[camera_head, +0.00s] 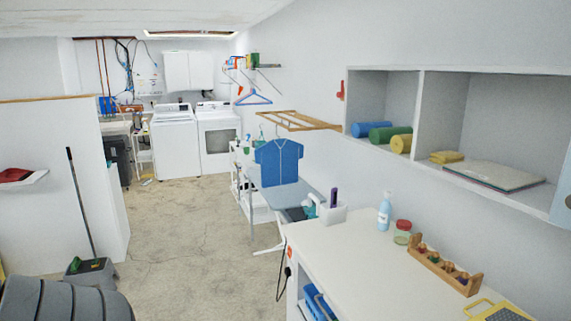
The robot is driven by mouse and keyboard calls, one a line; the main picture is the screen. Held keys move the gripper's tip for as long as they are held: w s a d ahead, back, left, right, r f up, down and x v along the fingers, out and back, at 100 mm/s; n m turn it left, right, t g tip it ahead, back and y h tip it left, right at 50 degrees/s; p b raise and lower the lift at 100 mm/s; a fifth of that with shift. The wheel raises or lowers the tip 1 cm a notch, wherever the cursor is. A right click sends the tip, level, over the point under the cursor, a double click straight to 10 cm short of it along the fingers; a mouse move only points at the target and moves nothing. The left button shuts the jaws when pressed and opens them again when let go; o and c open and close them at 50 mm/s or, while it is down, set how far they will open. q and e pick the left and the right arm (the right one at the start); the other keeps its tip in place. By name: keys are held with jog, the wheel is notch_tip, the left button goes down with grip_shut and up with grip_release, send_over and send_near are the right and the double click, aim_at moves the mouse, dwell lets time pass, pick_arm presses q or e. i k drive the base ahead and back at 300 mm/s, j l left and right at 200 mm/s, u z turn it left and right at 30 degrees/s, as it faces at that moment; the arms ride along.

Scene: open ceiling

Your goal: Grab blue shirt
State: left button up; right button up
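The blue shirt (279,164) hangs upright, spread flat, in the middle of the room near the right wall. It appears to hang from a hanger under a wooden drying rack (296,121) on that wall. Its lower edge is just above a grey ironing board (299,193).
A white worktop (345,262) juts out at the front right, with a spray bottle (384,213), jar (402,233) and wooden rack (444,268). A mop bucket (88,275) stands left by a white partition (60,180). The concrete floor (185,235) between is clear.

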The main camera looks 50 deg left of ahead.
aim_at(277, 159)
jog(key=u, duration=1.8)
jog(key=i+j+u, duration=0.2)
jog(key=i+u, duration=0.2)
jog(key=i, duration=0.2)
jog(key=i+u, duration=0.25)
jog(key=i, duration=1.4)
jog(key=i+j+z, duration=0.1)
jog(key=i, duration=1.55)
jog(key=i+z, duration=0.35)
jog(key=i+j+z, duration=1.15)
jog(key=z, duration=0.2)
jog(key=i+j+z, duration=0.15)
jog(key=j+z, duration=0.15)
jog(key=i+j+z, duration=0.15)
jog(key=j+z, duration=0.2)
jog(key=j, duration=0.15)
jog(key=i+j+z, duration=0.1)
jog(key=j+z, duration=0.25)
